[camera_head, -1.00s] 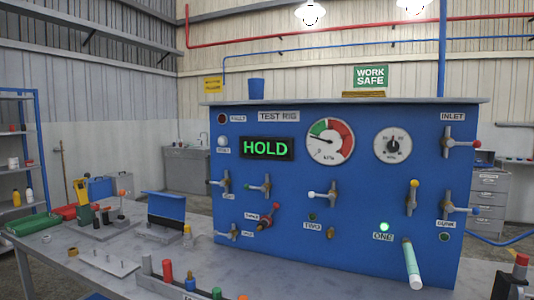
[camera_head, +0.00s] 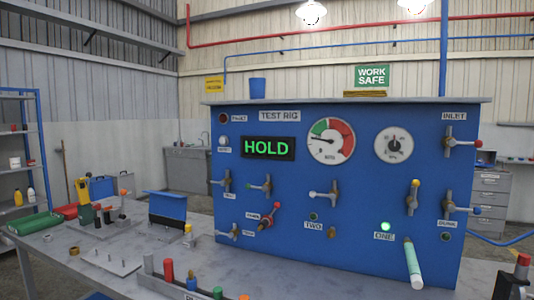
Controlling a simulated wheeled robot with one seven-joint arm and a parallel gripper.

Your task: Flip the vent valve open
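A blue test rig panel (camera_head: 360,240) stands on the grey bench and carries several small lever valves. One valve (camera_head: 226,181) is at the upper left, with another (camera_head: 262,186) beside it. A white-tipped lever (camera_head: 325,194) is near the middle. A yellow-tipped valve (camera_head: 412,198) is at the right, and a red-tipped valve (camera_head: 458,143) is under the INLET label. A small valve (camera_head: 233,232) is at the lower left. Most small labels are too blurred to read, so I cannot tell which valve is the vent. My gripper is not in view.
A green sign reads HOLD (camera_head: 267,148). A round gauge (camera_head: 331,141) is beside it. A pale green handle (camera_head: 412,263) juts forward at the lower right. A rack with coloured pegs (camera_head: 190,284) stands in front of the panel, and tools crowd the bench's left.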

